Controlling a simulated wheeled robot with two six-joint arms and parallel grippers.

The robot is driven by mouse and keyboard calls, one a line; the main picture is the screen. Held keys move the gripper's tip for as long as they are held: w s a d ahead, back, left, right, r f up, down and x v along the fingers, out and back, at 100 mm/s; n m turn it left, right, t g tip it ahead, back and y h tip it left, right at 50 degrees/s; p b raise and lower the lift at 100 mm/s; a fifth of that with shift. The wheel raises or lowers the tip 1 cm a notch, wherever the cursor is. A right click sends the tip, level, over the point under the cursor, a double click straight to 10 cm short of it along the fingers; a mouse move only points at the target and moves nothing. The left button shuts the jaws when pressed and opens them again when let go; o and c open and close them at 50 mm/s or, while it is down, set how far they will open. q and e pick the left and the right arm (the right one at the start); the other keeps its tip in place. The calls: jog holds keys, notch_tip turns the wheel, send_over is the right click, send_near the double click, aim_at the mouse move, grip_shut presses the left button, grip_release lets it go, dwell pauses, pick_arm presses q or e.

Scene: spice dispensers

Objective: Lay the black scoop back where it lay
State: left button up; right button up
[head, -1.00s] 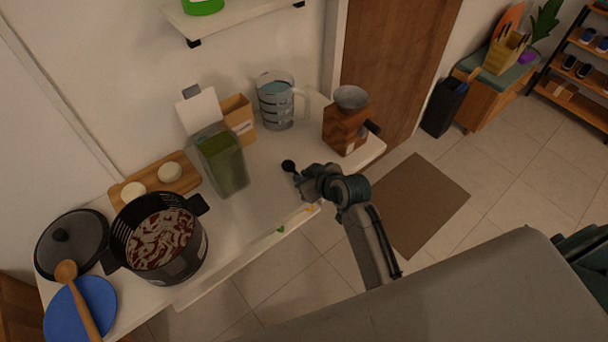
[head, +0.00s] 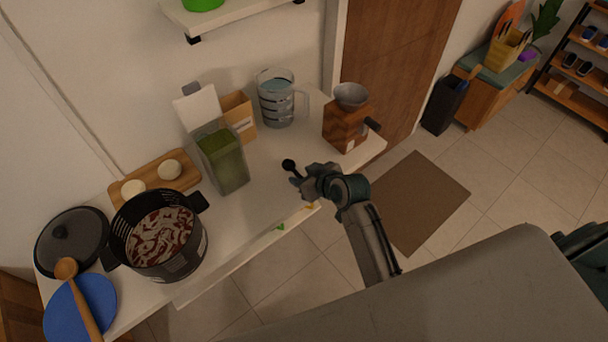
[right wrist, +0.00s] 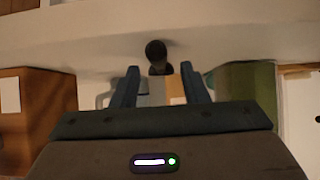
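The black scoop (head: 289,165) is at the front part of the white counter, its round end pointing away from my right gripper (head: 303,181). In the right wrist view the scoop (right wrist: 157,54) shows just past and between the fingertips of my right gripper (right wrist: 159,80). The two fingers stand apart, with a gap on each side of the scoop's dark handle. Part of the handle is hidden by the gripper in the head view. Whether the scoop rests fully on the counter is hard to tell. My left gripper is not in view.
On the counter (head: 262,200), a green-filled clear container (head: 223,160) stands left of the scoop. A measuring jug (head: 276,98) and a wooden grinder (head: 346,125) stand behind and to the right. A black pot (head: 160,235) is further left. The counter around the scoop is clear.

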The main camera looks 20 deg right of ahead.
jog(key=b+v, duration=0.2)
jog(key=v, duration=0.8)
jog(key=shift+s+r, duration=0.2)
jog(key=shift+s, duration=0.15)
jog(key=shift+d, duration=0.15)
